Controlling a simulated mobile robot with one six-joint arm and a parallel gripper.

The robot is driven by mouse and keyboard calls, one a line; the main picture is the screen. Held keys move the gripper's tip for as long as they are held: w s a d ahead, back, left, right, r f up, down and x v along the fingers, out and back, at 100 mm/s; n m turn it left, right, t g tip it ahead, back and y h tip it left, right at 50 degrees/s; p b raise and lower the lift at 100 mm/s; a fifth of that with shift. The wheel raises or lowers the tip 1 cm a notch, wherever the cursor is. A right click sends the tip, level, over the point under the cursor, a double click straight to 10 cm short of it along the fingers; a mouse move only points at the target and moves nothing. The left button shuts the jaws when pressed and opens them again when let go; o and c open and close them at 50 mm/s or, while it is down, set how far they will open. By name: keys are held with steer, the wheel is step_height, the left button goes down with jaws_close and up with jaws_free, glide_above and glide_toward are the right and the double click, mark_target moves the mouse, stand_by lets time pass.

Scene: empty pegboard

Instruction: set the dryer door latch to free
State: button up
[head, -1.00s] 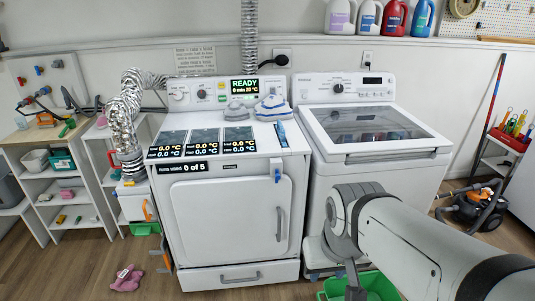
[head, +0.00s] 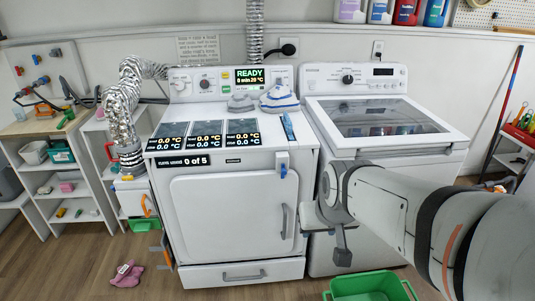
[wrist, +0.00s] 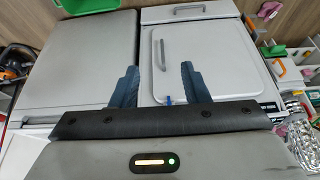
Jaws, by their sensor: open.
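The dryer (head: 230,215) is a white front-loader with a closed door (head: 220,220) and a grey vertical handle on its right side. The door latch (head: 284,165), a white housing with a blue tab, sits by the door's upper right corner. In the wrist view, which is turned over, the door (wrist: 205,55) is near the top and the blue tab (wrist: 169,99) shows between my fingers. My gripper (wrist: 160,83) is open and empty, its two blue fingers apart. In the head view my arm is right of the dryer, and its fingers are not clear.
A white washer (head: 385,135) stands right of the dryer. A green bin (head: 370,287) is on the floor before it. Shoes (head: 280,97) and display panels lie on the dryer top. A silver hose (head: 122,115) and shelves (head: 65,185) are at the left. A pink item (head: 127,275) lies on the floor.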

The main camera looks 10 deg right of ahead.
steer(key=w+f+t+b, duration=0.3)
steer(key=w+f+b, duration=0.1)
steer(key=w, duration=0.5)
steer(key=w+f+t+b, duration=0.2)
steer(key=w+f+b, duration=0.25)
steer(key=w, duration=0.45)
steer(key=m+t+b, duration=0.2)
steer(key=t+b, duration=0.6)
steer(key=b, duration=0.2)
glide_toward(284, 173)
steer(key=w, duration=0.9)
steer(key=shift+w+f, duration=0.1)
steer(key=shift+w, duration=0.1)
jaws_close()
